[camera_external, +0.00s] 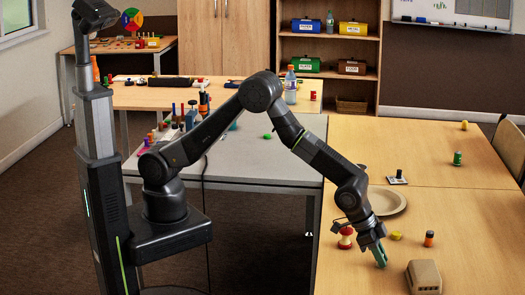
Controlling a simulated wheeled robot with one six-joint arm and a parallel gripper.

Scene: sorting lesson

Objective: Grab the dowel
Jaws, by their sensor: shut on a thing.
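Whether the fingertips touch the table top is also unclear. A red-and-cream apple-core shape (345,238) stands just left of the gripper. A small yellow piece (396,236) lies to its right, and a short orange cylinder with a dark top (429,239) stands upright farther right.
A beige box-like block (424,276) sits right of the gripper, near the front. A pale round plate (386,201) lies behind it. A green cylinder (457,158) and a small yellow thing (464,125) stand farther back. The table's right part (485,215) is clear.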

